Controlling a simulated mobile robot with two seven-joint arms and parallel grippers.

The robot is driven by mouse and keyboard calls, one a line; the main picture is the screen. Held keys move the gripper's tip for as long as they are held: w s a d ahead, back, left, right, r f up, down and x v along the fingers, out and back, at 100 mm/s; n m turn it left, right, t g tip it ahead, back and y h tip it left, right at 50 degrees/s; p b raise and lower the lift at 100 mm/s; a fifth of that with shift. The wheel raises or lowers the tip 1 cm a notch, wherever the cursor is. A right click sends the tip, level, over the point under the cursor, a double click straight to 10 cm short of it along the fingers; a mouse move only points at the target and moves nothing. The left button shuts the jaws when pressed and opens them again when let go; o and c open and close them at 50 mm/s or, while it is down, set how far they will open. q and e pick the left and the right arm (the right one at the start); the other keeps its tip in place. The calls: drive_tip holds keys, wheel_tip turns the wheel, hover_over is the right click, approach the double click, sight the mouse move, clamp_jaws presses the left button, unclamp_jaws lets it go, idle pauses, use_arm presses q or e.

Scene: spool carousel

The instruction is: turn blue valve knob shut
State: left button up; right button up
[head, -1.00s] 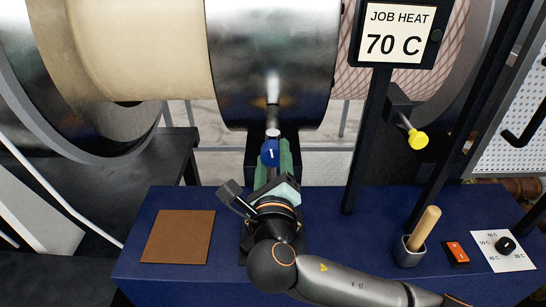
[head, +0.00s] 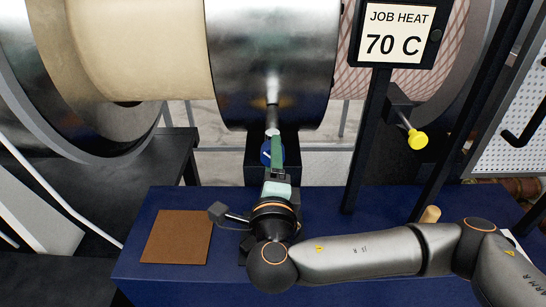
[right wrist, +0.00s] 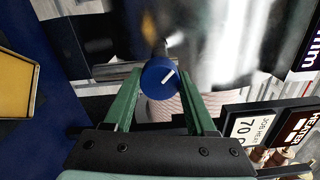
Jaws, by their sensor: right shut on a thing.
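The blue valve knob (head: 265,150) sits on the front of a dark block below the metal drum's stem. My right gripper (head: 276,153) reaches up to it from below, with one green finger in front of part of the knob. In the right wrist view the blue knob (right wrist: 159,78) is between the tips of both green fingers, and the gripper is shut on it. The knob's white mark slants up to the right in that view. In the head view the mark is mostly hidden by the finger. My left gripper is not in view.
A brown pad (head: 178,237) lies on the blue bench (head: 140,272). A display (head: 394,32) reading JOB HEAT 70 C stands on a black post. A yellow knob (head: 417,139) sticks out at right. My right arm covers much of the bench's right side; a wooden handle (head: 430,214) shows behind it.

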drive_tip(key=shift+r, duration=0.1)
idle(0.3)
drive_tip(key=o, duration=1.4)
